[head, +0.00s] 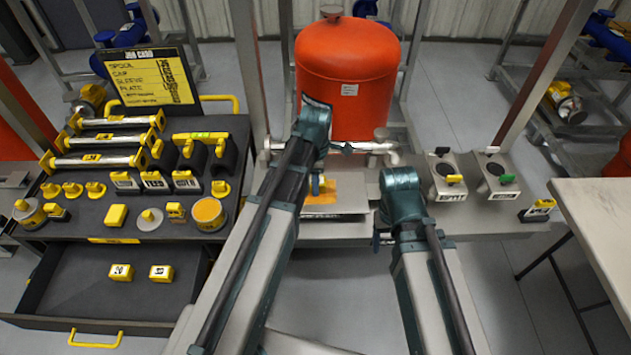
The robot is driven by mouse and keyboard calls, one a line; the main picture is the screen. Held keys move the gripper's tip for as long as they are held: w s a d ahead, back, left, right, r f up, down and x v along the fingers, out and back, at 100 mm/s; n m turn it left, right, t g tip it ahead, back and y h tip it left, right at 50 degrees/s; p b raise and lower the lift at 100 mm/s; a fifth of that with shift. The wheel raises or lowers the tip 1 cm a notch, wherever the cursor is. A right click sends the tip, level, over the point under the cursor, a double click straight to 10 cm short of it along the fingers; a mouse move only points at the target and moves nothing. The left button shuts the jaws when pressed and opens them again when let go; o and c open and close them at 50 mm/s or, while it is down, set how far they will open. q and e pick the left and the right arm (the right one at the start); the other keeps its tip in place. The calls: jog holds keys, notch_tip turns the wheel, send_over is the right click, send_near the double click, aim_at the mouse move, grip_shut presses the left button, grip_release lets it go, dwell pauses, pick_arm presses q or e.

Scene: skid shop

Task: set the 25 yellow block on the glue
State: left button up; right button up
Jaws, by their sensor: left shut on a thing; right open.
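My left gripper (316,186) is shut on a small yellow block (323,180), held at or just above an orange-yellow patch (322,199) on the pale plate. This patch looks like the glue. The block's number cannot be read, and I cannot tell whether it touches the patch. My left arm hides part of the plate. My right gripper (377,241) is open and empty near the skid's front edge, right of the plate.
A red tank (347,75) with pipe fittings stands behind the plate. Two grey boxes with dark round tops, one with a yellow lever (447,178) and one with a green lever (498,177), stand at right. A black tool bench (95,225) with the drawer (60,285) pulled out is at left. A white table (605,215) is at far right.

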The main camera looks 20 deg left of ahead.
pick_arm(q)
jog(key=shift+f+b, duration=0.4)
jog(key=shift+f, duration=0.1)
dwell(0.4)
jog(key=o, duration=1.3)
jog(key=shift+c, duration=0.6)
jog(key=shift+r, duration=0.2)
notch_tip(320, 180, up, 8)
jog(key=p, duration=0.8)
jog(key=shift+f, duration=0.1)
